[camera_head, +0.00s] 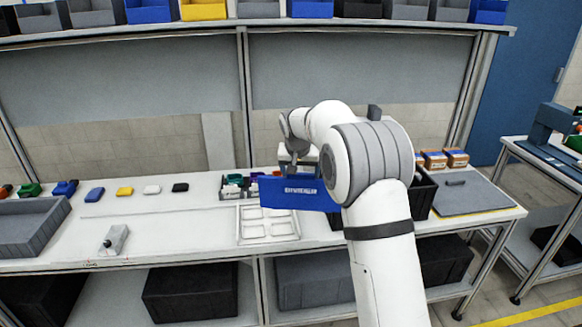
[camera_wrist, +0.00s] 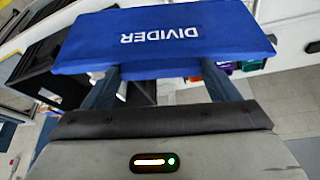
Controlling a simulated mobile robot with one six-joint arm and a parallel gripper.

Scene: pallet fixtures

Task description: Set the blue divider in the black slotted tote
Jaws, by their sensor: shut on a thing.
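The blue divider (camera_head: 297,194), a flat panel with white lettering, is held above the workbench in front of my arm. In the wrist view the divider (camera_wrist: 165,45) spans the upper middle, its lettering upside down. My gripper (camera_wrist: 163,76) is shut on the divider, with one finger on each side of the lettering. The black slotted tote (camera_head: 424,197) stands on the bench, largely hidden behind my arm and the divider.
A white compartment tray (camera_head: 268,238) lies below and left of the divider. A bin of small coloured items (camera_head: 238,188) sits behind it. A grey lidded panel (camera_head: 470,192) and cardboard boxes (camera_head: 443,158) are to the right. A grey tray (camera_head: 30,228) stands far left.

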